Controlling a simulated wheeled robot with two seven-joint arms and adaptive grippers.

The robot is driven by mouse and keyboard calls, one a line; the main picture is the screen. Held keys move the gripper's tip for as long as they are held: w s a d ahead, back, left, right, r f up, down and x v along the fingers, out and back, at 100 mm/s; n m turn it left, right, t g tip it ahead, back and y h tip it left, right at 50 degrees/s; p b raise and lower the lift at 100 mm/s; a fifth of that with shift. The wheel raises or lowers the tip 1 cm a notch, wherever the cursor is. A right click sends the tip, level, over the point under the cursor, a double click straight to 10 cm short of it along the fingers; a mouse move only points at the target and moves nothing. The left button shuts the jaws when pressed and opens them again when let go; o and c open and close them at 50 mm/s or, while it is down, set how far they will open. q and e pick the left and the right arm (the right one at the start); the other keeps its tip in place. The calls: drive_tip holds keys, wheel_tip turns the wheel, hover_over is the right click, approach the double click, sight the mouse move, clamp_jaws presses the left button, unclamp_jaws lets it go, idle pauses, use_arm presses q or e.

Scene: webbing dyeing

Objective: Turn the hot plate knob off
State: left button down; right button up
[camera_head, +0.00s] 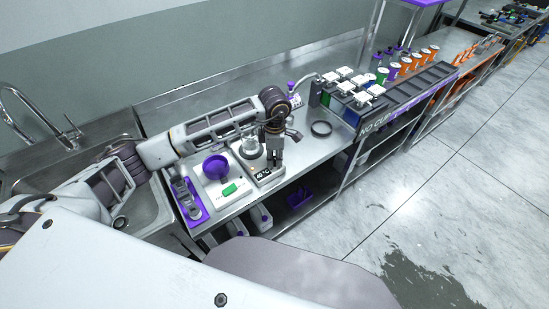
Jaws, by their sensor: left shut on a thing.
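The hot plate (263,175) stands on the steel bench at the centre of the head view, with a small dark display on its front that seems to read 40 °C. A clear glass beaker (250,147) sits on top of it. My left arm reaches in from the left, and my left gripper (273,162) points down at the front right of the hot plate. Its fingers are shut on the knob, which they hide. The knob's turned position cannot be seen. My right gripper is not in view.
Left of the hot plate are a purple bowl (215,167), a green block (229,189) and a purple tray (196,213). A sink (150,203) is at the left.

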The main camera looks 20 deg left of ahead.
use_arm(q)
drive_tip(key=n+b, duration=0.1)
drive_tip(key=n, duration=0.1)
drive_tip(key=shift+n, duration=0.3)
drive_tip(key=shift+n+b, duration=0.5)
drive_tip(key=shift+n, duration=0.3)
drive_tip(key=n+b, duration=0.1)
drive_tip(key=n, duration=0.1)
drive_tip(key=shift+n, duration=0.3)
drive_tip(key=shift+n+b, duration=0.4)
drive_tip(key=shift+n, duration=0.9)
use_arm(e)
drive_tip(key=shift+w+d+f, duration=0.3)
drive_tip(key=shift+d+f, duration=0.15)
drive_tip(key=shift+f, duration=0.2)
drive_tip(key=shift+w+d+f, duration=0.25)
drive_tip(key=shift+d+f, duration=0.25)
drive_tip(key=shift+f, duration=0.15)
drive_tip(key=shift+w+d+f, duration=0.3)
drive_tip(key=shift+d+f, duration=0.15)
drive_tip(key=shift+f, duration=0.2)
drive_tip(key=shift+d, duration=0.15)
use_arm(q)
drive_tip(key=c, duration=1.6)
unclamp_jaws()
drive_tip(key=o, duration=0.3)
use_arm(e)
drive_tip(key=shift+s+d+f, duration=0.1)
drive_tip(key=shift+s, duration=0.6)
